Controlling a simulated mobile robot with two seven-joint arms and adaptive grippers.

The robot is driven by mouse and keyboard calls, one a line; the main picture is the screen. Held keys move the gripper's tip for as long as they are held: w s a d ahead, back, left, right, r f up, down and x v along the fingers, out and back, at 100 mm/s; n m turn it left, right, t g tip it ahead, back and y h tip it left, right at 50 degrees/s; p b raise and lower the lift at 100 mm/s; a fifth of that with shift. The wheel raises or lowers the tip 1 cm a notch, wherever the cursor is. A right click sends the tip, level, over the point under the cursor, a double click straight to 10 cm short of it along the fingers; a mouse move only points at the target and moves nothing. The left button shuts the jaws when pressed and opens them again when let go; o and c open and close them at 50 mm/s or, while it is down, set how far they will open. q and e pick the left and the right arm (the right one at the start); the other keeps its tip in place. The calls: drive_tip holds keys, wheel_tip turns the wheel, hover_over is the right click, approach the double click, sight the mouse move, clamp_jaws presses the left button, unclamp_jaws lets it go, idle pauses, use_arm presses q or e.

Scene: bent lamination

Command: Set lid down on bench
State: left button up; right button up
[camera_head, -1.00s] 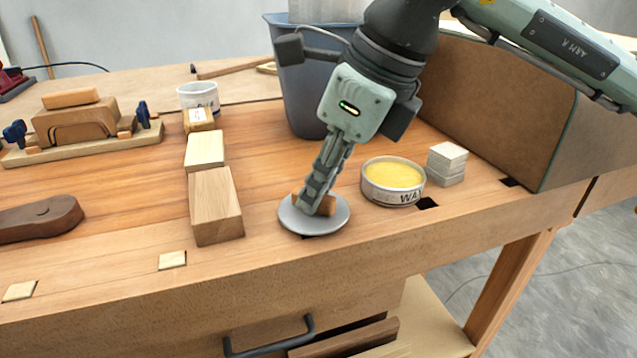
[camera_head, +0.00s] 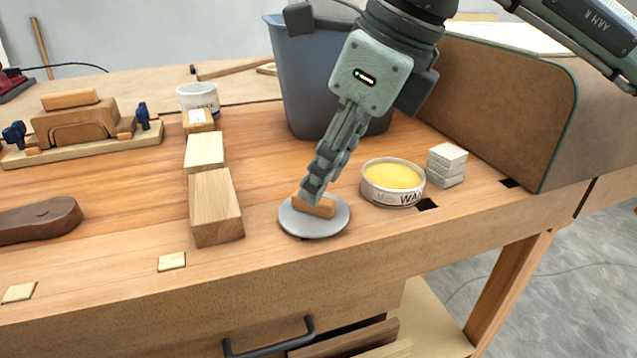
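The lid (camera_head: 298,226) is a round grey disc with an orange-brown wooden block handle (camera_head: 322,208) on top. It lies flat on the wooden bench (camera_head: 270,262), left of the open wax tin (camera_head: 393,184) with its yellow contents. My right gripper (camera_head: 312,194) comes down at a slant from the upper right, its fingertips at the top of the handle. The fingers show nearly edge-on, so the gap between them is hidden; they have slid up the handle while the lid stayed put, so they look open. My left gripper is not in view.
A row of wooden blocks (camera_head: 216,205) stands left of the lid. A grey bin (camera_head: 300,88) stands behind, white blocks (camera_head: 446,164) right of the tin, and a brown curved panel (camera_head: 500,110) at the right. Bench in front of the lid is clear.

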drive_tip(key=v, duration=0.9)
